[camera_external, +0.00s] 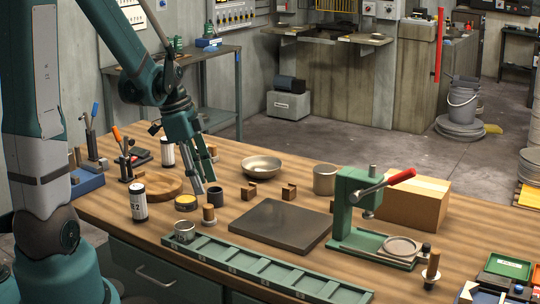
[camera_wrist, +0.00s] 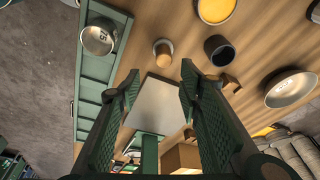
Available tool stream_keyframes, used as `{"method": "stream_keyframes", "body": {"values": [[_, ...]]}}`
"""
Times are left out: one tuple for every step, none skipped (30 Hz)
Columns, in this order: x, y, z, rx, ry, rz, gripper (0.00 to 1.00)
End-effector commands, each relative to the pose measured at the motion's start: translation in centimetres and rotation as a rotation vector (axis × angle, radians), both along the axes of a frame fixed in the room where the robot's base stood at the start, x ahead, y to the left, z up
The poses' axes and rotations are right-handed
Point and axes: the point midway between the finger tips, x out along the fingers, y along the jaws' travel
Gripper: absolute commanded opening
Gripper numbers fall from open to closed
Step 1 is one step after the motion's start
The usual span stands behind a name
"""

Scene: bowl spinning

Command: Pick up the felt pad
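My gripper (camera_external: 206,182) is open and empty, pointing down above the bench near a dark cup (camera_external: 215,197) and a yellow-topped tin (camera_external: 186,202). No object is plainly identifiable as the felt pad. A flat round grey disc (camera_external: 401,246) lies on the base of the green press (camera_external: 350,210), well to the right of my gripper; I cannot tell whether it is felt. A dark square slab (camera_external: 277,223) lies flat mid-bench and shows between the fingers in the wrist view (camera_wrist: 155,100).
A wooden knob piece (camera_external: 209,214), small brown blocks (camera_external: 249,191) and a shallow bowl (camera_external: 262,167) stand near my gripper. A green compartment tray (camera_external: 270,268) runs along the front edge. A metal can (camera_external: 325,179) and cardboard box (camera_external: 415,203) stand at right.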

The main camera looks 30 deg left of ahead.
Motion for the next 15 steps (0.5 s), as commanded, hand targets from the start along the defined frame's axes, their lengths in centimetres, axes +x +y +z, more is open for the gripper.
{"method": "stream_keyframes", "body": {"values": [[0.3, 0.3, -0.1, -0.005, 0.003, -0.026, 0.36], [0.4, 0.4, -0.2, -0.007, 0.005, -0.046, 0.36], [0.6, 0.5, -0.5, -0.011, 0.008, -0.072, 0.36], [0.7, 0.6, -0.7, -0.014, 0.01, -0.089, 0.36], [0.7, 0.7, -0.9, -0.017, 0.011, -0.107, 0.36], [0.9, 0.8, -1.1, -0.022, 0.012, -0.13, 0.36], [0.9, 0.9, -1.2, -0.026, 0.014, -0.146, 0.36], [0.9, 0.9, -1.4, -0.029, 0.014, -0.16, 0.36], [1.0, 1.1, -1.6, -0.032, 0.014, -0.179, 0.36], [1.1, 1.1, -1.8, -0.035, 0.015, -0.19, 0.36], [1.1, 1.2, -1.9, -0.037, 0.016, -0.202, 0.36], [1.1, 1.2, -2.1, -0.04, 0.017, -0.215, 0.36], [1.1, 1.2, -2.2, -0.041, 0.017, -0.223, 0.36], [1.1, 1.3, -2.3, -0.043, 0.016, -0.231, 0.36], [1.2, 1.3, -2.3, -0.045, 0.017, -0.239, 0.36]]}}
